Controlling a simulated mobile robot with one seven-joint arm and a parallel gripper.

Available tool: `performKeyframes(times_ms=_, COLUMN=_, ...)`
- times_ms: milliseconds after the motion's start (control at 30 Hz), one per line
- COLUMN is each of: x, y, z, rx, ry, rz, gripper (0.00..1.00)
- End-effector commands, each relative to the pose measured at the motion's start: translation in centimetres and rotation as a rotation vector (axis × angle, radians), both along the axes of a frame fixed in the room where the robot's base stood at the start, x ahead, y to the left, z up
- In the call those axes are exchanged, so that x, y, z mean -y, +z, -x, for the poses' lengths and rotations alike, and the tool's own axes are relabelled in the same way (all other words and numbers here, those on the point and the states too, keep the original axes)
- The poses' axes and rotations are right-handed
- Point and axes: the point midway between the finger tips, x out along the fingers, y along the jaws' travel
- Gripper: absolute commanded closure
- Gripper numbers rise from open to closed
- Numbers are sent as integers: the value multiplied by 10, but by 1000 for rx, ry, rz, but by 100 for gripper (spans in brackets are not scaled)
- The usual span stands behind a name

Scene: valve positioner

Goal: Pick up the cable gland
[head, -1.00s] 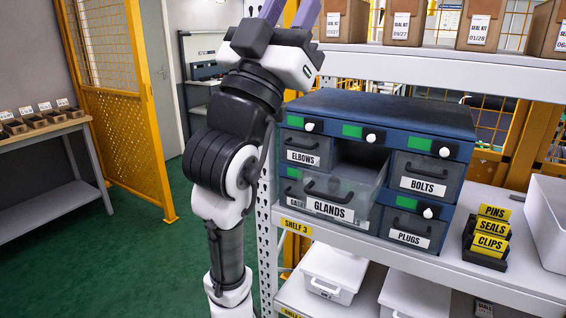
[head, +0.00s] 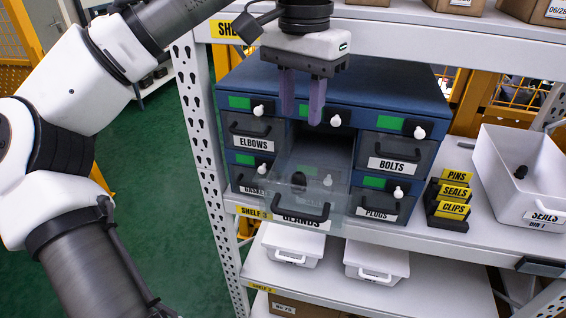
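The GLANDS drawer (head: 307,208) is pulled out of the blue cabinet (head: 340,84) in the head view. A small dark piece, which looks like the cable gland (head: 298,180), lies inside it, seen through the drawer's translucent wall. My gripper (head: 303,119) points down above and behind the drawer's front, in front of the cabinet's upper face. Its two purple fingers are apart with a gap between them, and nothing shows between them. The gripper does not touch the gland.
To the right stand label blocks (head: 450,198) and a white bin (head: 523,176) holding a dark piece. A shelf with boxes is above.

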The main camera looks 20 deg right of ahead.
Motion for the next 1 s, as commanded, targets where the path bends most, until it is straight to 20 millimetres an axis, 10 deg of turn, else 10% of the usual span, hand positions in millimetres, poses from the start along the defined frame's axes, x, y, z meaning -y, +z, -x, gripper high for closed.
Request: performKeyframes(times_ms=1000, x=-2, y=-128, z=5, rx=-5, ry=1, rz=-9, gripper=66)
